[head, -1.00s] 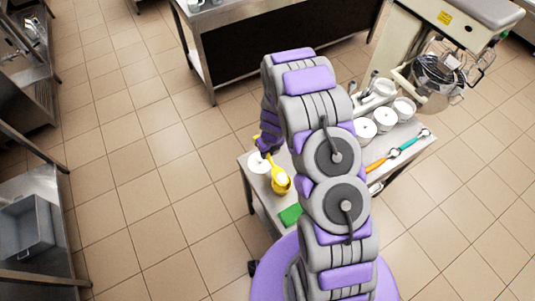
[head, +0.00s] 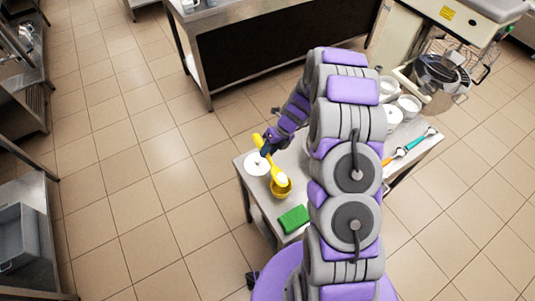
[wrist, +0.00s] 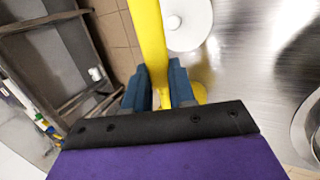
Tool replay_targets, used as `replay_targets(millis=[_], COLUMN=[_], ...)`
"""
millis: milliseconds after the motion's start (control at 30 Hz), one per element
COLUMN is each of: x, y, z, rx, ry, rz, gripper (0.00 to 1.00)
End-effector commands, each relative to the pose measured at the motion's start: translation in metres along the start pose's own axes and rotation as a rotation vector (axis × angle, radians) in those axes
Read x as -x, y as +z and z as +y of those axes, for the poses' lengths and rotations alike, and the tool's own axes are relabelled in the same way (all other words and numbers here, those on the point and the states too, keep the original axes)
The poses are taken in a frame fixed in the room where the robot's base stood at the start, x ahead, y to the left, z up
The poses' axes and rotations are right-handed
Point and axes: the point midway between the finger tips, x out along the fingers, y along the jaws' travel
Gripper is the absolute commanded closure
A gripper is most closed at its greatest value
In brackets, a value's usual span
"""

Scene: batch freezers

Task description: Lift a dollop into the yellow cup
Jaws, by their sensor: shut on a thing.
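My gripper (head: 267,149) is shut on the handle of a yellow scoop (head: 272,161). In the wrist view the yellow scoop handle (wrist: 148,30) runs between the two blue-grey fingers of my gripper (wrist: 158,82). The scoop's low end, with a white dollop (head: 282,181), is at the mouth of the yellow cup (head: 281,192). I cannot tell whether the dollop is still on the scoop or rests in the cup. The yellow cup stands near the table's left end; in the wrist view a yellow patch beside the right finger may be part of it.
A round white tub (head: 256,168) stands just left of the cup. A green block (head: 294,218) lies in front. White tubs (head: 409,105) and utensils with orange and teal handles (head: 411,143) are on the steel table's right side, partly behind my arm. The floor to the left is clear.

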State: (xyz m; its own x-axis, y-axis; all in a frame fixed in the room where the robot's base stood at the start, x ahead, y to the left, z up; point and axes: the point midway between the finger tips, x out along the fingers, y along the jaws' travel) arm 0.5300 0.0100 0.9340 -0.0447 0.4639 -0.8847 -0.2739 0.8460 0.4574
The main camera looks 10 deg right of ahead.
Motion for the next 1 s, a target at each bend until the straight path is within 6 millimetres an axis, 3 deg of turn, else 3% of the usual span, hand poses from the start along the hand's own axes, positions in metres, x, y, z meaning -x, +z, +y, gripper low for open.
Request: replay_targets(millis=[1000], x=[-0.010], y=[-0.002], z=[-0.023], rx=[-0.066], ry=[0.628], rz=[-0.001], gripper=[1.00])
